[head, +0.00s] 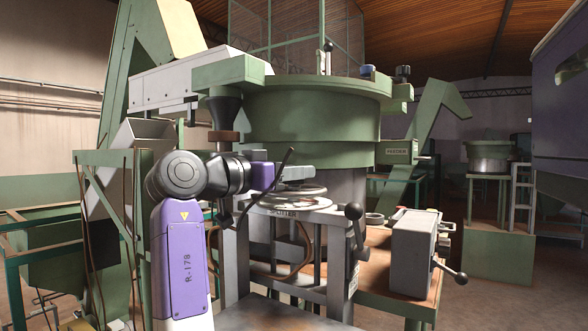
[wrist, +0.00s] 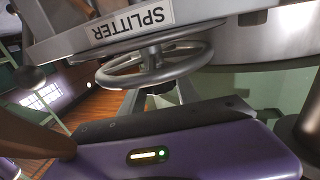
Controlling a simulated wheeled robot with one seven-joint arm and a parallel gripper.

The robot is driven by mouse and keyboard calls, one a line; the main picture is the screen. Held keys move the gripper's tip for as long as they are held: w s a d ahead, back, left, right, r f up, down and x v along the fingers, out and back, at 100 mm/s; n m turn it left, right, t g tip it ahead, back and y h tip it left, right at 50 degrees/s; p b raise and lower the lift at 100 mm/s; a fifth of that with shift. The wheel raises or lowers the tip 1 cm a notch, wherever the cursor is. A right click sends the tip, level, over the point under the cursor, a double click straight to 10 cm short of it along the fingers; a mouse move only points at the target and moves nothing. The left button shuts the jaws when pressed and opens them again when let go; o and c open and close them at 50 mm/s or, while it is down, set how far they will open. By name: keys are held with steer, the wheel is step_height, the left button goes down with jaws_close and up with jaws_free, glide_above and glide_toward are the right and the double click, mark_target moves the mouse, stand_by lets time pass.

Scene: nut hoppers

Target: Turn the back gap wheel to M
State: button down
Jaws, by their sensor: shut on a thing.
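My gripper (head: 280,176), at the end of my purple and grey arm, reaches in from the left over the splitter. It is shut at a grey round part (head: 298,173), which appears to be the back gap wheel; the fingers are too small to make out. A larger light grey handwheel (head: 293,199) lies flat in front of and below it. The wrist view shows a spoked grey handwheel (wrist: 150,62) beside the upside-down SPLITTER label (wrist: 134,24). My purple gripper body fills the bottom there and hides the grip. No M mark is readable.
A thin dark rod (head: 270,182) slants up near my gripper. A big green bowl feeder (head: 310,115) stands behind. A ball-knobbed lever (head: 356,228) and a grey box (head: 412,255) with a crank are at the right. The green frame (head: 110,200) stands left of my arm.

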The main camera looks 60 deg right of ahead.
steer(key=shift+f+g, duration=0.1)
steer(key=shift+g, duration=0.2)
steer(key=c, duration=0.9)
jaws_free()
steer(key=shift+b+v, duration=0.85)
steer(key=shift+v, duration=3)
steer(key=shift+a, duration=0.15)
